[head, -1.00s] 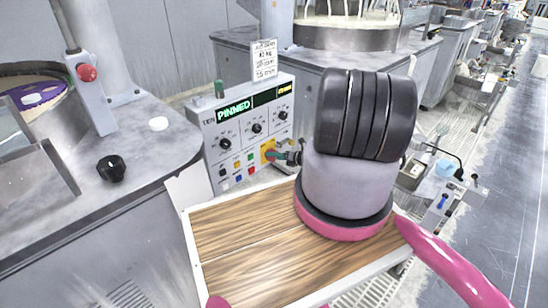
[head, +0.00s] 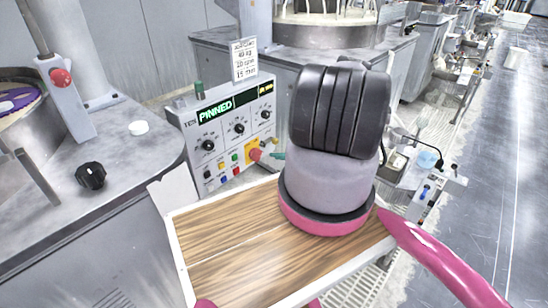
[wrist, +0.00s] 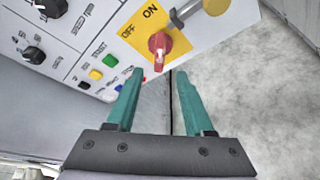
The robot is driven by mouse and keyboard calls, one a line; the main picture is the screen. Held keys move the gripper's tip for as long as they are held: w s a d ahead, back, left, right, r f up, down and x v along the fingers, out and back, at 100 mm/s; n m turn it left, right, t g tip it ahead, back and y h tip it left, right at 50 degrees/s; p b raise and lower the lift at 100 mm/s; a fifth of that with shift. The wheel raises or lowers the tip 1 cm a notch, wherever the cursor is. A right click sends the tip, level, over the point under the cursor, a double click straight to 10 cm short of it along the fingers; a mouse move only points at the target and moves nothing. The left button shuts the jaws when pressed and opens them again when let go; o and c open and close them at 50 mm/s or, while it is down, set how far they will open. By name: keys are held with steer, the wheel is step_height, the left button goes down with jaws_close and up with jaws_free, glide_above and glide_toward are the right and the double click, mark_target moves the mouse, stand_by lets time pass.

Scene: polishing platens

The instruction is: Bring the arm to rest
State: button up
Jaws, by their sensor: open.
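My gripper (wrist: 158,76) is open in the wrist view. Its two teal fingers stand apart with nothing between them. A red rotary switch (wrist: 159,44) on a yellow OFF/ON plate lies just beyond the fingertips; whether they touch it I cannot tell. In the head view, only a small teal part of my gripper (head: 277,155) shows beside the yellow switch plate (head: 252,150). My arm's black and grey links (head: 335,150) hide the rest.
The control panel (head: 213,160) reads PINNED and carries knobs and coloured buttons. A wood-grain tabletop (head: 225,255) lies below my arm. A grey bench (head: 120,150) with a black knob (head: 90,175) stands left. Open floor (head: 490,200) is at right.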

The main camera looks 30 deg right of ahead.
stand_by(0.4)
